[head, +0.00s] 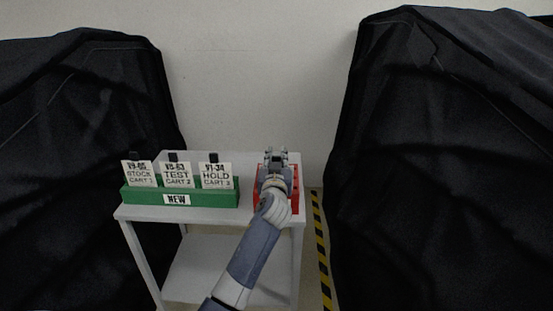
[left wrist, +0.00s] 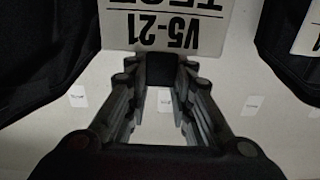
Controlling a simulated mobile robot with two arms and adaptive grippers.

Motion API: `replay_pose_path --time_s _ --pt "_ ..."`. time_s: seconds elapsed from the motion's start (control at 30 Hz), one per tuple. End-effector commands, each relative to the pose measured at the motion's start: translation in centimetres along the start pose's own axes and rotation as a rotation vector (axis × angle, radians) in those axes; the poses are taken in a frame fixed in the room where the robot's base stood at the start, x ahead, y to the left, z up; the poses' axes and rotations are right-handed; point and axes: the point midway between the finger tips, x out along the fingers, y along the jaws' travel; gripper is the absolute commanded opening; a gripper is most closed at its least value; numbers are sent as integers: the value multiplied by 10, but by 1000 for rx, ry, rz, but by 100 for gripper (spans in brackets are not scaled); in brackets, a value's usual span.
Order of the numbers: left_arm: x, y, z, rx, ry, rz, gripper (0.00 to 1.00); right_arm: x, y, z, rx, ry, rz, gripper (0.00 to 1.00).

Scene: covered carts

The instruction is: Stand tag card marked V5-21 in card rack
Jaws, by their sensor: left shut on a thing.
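The V5-21 card (left wrist: 165,28) is white with dark print and appears upside down at the top of the left wrist view. My left gripper (head: 277,153) is shut on its black tab (left wrist: 160,70). In the head view the gripper is over the red rack (head: 295,200) on the right of the table, and the card is hidden behind the hand and arm. The green rack (head: 135,196), labelled NEW, stands on the left with three upright cards reading STOCK (head: 139,175), TEST (head: 177,175) and HOLD (head: 216,176). My right gripper is not in view.
The racks stand on a pale two-level table (head: 240,160) against a plain wall. Black covered carts stand at left (head: 80,150) and right (head: 440,150). Yellow-black tape (head: 320,240) marks the floor right of the table. Part of another card (left wrist: 308,38) shows in the wrist view.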

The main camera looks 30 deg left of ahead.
Motion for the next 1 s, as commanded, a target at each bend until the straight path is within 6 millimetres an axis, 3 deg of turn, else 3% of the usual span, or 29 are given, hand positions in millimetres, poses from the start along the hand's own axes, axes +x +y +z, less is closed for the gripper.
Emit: replay_pose_path --time_s 0.17,0.2,0.3,0.73,1.0 --pt "0 0 0 0 1 0 4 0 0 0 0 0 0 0" --pt "0 0 0 0 1 0 24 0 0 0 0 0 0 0" --pt "0 0 0 0 1 0 45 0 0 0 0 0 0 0" --pt "-5 1 0 0 0 1 45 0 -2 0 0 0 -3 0" --pt "-46 1 1 -2 -1 2 45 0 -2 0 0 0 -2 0"
